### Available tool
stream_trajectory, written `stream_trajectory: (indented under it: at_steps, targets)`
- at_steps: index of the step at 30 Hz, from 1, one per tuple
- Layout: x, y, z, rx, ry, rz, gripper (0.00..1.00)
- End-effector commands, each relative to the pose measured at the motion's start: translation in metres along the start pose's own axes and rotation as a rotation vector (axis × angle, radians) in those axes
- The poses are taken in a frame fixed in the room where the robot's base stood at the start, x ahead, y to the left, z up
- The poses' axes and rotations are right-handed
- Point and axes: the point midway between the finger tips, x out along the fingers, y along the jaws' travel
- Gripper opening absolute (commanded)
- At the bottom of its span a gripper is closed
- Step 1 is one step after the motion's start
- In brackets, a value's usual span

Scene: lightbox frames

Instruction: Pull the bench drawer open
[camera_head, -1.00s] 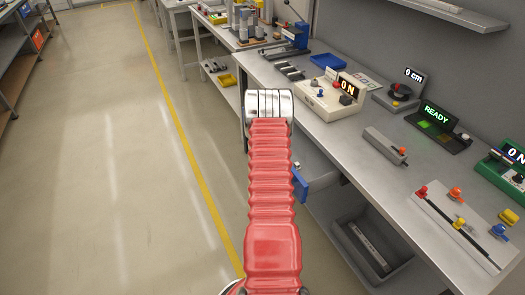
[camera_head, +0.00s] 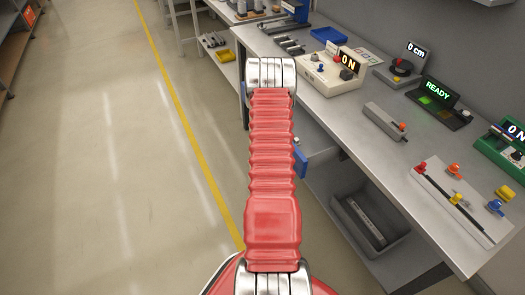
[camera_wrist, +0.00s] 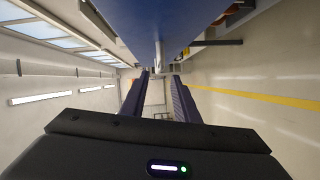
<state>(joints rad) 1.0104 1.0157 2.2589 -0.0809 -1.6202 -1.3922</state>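The blue drawer front (camera_head: 301,162) shows under the bench's near edge in the head view, partly hidden behind my red arm. A strip of grey shows between it and the bench; I cannot tell how far out it stands. In the wrist view a blue panel (camera_wrist: 158,18), seemingly the drawer front, fills the top, with a silver handle (camera_wrist: 158,55) on it. My gripper (camera_wrist: 159,76) is open, its two dark fingers apart. The handle lines up between the fingertips, with space on either side; contact is not visible. My gripper is hidden in the head view.
The grey bench (camera_head: 350,131) carries a cream box with a "0 N" display (camera_head: 333,72), a "READY" panel (camera_head: 438,100) and a slider board (camera_head: 455,203). A grey bin (camera_head: 370,222) sits below on the right. The floor (camera_head: 90,170) at left is clear.

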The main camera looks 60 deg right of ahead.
Motion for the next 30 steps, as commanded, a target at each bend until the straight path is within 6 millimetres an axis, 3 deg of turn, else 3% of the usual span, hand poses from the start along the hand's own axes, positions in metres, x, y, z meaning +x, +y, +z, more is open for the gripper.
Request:
stream_trajectory:
  at_steps: [6, 10, 30]
  targets:
    - [-0.037, -0.002, 0.001, 0.001, 0.000, -0.004, 0.28]
    - [-0.050, -0.002, 0.001, 0.001, 0.000, -0.003, 0.28]
    - [-0.056, -0.001, 0.000, 0.001, 0.001, -0.002, 0.28]
